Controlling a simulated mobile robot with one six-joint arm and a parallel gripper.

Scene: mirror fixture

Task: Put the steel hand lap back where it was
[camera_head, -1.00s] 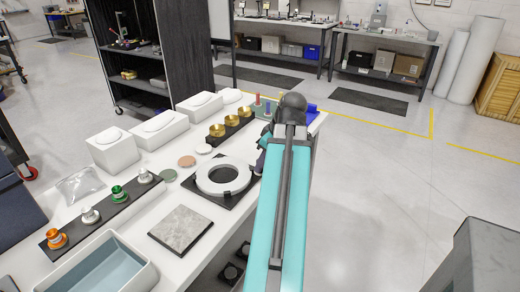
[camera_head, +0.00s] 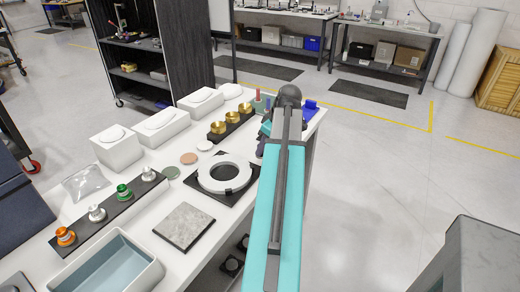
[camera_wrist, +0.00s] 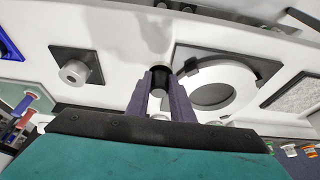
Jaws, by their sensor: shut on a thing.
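In the wrist view my gripper (camera_wrist: 163,80) is shut on a small round piece with a dark end (camera_wrist: 160,74) and a pale metal part between the fingers. I take it for the steel hand lap; the fingers hide much of it. It is over the white table, left of the ring fixture (camera_wrist: 245,82). Whether it touches the table I cannot tell. In the head view my arm hides most of the gripper and the held piece.
A silver cylinder (camera_wrist: 75,71) sits on a dark square plate at left in the wrist view. The head view shows a brass-piece rack (camera_head: 232,127), a rack of coloured knobs (camera_head: 108,208), a stone plate (camera_head: 184,226) and a blue-lined tray (camera_head: 150,270).

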